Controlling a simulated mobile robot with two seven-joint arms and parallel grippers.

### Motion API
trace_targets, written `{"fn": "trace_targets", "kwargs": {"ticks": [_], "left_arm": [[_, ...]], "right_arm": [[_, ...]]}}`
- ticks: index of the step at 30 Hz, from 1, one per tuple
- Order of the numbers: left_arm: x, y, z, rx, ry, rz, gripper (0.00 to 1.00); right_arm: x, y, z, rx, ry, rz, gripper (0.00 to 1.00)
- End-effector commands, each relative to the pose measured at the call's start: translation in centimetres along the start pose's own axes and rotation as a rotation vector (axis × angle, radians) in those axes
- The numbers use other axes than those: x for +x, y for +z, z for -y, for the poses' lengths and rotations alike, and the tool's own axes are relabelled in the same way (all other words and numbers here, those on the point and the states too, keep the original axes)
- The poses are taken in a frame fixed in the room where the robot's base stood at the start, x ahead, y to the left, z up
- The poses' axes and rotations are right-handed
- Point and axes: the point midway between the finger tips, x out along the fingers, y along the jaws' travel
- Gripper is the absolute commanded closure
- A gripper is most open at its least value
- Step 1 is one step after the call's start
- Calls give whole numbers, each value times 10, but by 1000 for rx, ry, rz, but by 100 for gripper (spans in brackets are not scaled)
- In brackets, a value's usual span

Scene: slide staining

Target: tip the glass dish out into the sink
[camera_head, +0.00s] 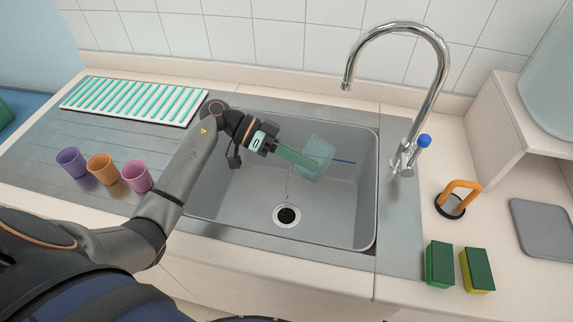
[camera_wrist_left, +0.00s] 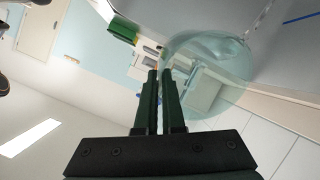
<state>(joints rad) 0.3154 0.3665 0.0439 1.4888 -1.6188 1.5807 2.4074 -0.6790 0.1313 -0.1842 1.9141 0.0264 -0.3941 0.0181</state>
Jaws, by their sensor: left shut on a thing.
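The glass dish (camera_head: 316,158) is a clear, faintly teal vessel, tilted over the sink (camera_head: 240,195). My left gripper (camera_head: 305,163) is shut on its rim side and holds it above the basin. In the left wrist view the dish (camera_wrist_left: 225,60) shows at the tips of the closed green fingers (camera_wrist_left: 158,75). How much liquid is left inside is hard to tell. My right gripper is not in view.
A chrome tap (camera_head: 437,75) with a blue knob stands right of the basin. Purple, orange and pink cups (camera_head: 137,176) stand on the left drainer, before a striped rack (camera_head: 135,101). Sponges (camera_head: 439,264) and an orange-handled tool (camera_head: 451,205) are at right. A thin blue line (camera_head: 344,161) shows behind the dish.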

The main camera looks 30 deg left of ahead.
Motion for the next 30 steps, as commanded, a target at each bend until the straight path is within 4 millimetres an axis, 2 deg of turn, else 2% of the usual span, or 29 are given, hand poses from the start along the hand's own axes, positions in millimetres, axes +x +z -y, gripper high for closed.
{"fn": "trace_targets", "kwargs": {"ticks": [30], "left_arm": [[-24, 1, 4, -14, 91, -138, 100]], "right_arm": [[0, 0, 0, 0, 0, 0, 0]]}}
